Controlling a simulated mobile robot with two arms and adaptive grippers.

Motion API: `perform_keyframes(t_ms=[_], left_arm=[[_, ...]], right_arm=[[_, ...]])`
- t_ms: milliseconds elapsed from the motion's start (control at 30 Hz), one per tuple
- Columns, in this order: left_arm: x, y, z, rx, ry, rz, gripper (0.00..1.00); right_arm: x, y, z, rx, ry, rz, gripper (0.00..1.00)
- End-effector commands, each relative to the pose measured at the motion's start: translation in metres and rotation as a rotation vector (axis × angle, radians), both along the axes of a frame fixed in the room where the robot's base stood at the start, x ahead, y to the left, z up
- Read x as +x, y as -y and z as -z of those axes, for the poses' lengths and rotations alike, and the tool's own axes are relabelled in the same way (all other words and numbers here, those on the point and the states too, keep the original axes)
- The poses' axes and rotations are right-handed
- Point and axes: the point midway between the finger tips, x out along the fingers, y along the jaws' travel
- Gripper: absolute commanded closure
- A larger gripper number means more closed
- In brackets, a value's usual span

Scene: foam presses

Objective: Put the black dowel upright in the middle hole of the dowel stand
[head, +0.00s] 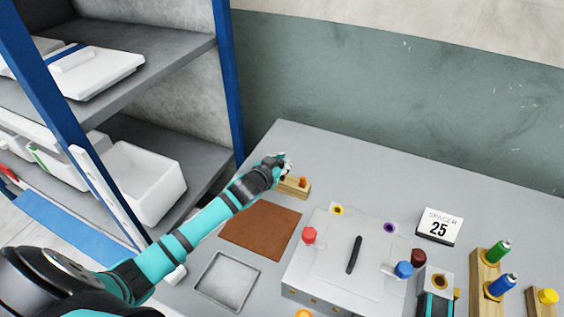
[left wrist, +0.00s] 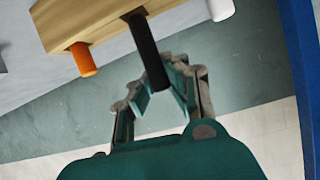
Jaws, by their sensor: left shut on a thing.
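The wooden dowel stand (head: 297,190) is on the table near its far left part. In the left wrist view, the stand (left wrist: 100,17) shows with an orange dowel (left wrist: 83,60) on one side and a white dowel (left wrist: 221,9) on the other. The black dowel (left wrist: 148,50) is between them, held by my left gripper (left wrist: 155,85), whose fingers are shut on it. Its far end overlaps the middle of the stand; I cannot tell whether it is in the hole. In the head view, my left gripper (head: 282,163) hides most of the dowel.
A brown mat (head: 261,228) and a grey tray (head: 227,279) lie in front of the stand. A grey press box (head: 330,264) with coloured knobs stands to the right. A sign reading 25 (head: 439,226) and wooden holders (head: 487,273) are farther right. Shelves are on the left.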

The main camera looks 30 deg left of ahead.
Motion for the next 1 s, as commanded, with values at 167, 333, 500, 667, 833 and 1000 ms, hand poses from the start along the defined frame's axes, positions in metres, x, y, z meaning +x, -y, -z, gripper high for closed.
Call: perform_keyframes(t_ms=[167,333,500,667,833,1000], left_arm=[[0.0,0.0,0.005,0.0,0.001,0.0,1.0],[0.0,0.0,0.009,0.0,0.001,0.0,1.0],[0.0,0.0,0.014,0.001,0.001,0.0,1.0],[0.0,0.0,0.018,0.001,0.001,0.0,1.0],[0.0,0.0,0.022,0.001,0.001,0.0,1.0],[0.0,0.0,0.026,0.001,0.001,0.0,1.0]], right_arm=[[0.0,0.001,0.004,-0.001,0.0,0.0,0.6],[0.0,0.001,0.007,-0.001,0.0,0.0,0.6],[0.0,0.001,0.01,-0.001,0.0,0.0,0.6],[0.0,0.001,0.012,-0.001,0.0,0.0,0.6],[0.0,0.001,0.015,-0.001,0.0,0.0,0.6],[0.0,0.001,0.018,-0.001,0.0,0.0,0.6]])
